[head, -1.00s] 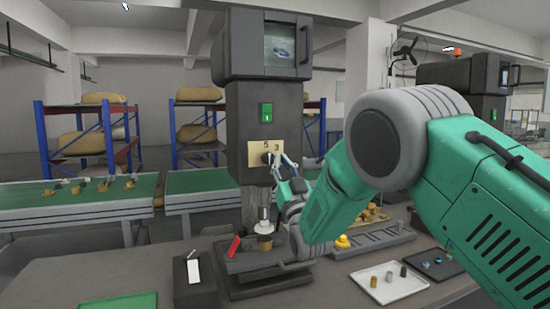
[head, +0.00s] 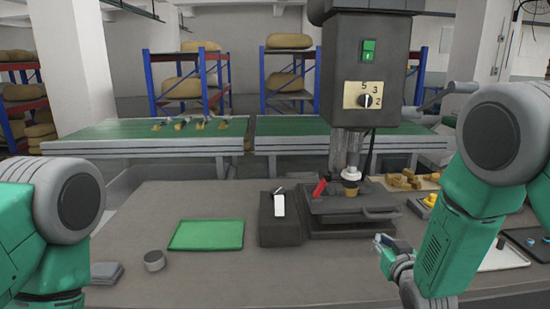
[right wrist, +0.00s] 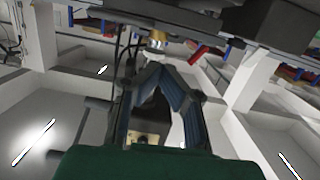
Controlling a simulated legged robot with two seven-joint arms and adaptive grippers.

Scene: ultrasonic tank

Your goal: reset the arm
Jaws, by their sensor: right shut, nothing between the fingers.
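My right arm comes in from the right in the head view, bent at the elbow. Its gripper (head: 382,244) is low over the bench, in front of and to the right of the machine's base, and apart from it. In the right wrist view the two fingers (right wrist: 154,68) meet at their tips with nothing between them. The machine (head: 368,62) has a green switch (head: 369,50) and a dial knob (head: 365,101) on a plate marked 5, 3 and 2.
A dark box (head: 280,228) with a white lever, a green mat (head: 206,235), a round grey piece (head: 154,260) and grey plates (head: 105,272) are on the bench (head: 230,285). A white tray (head: 500,258) lies at the right. The front middle is clear.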

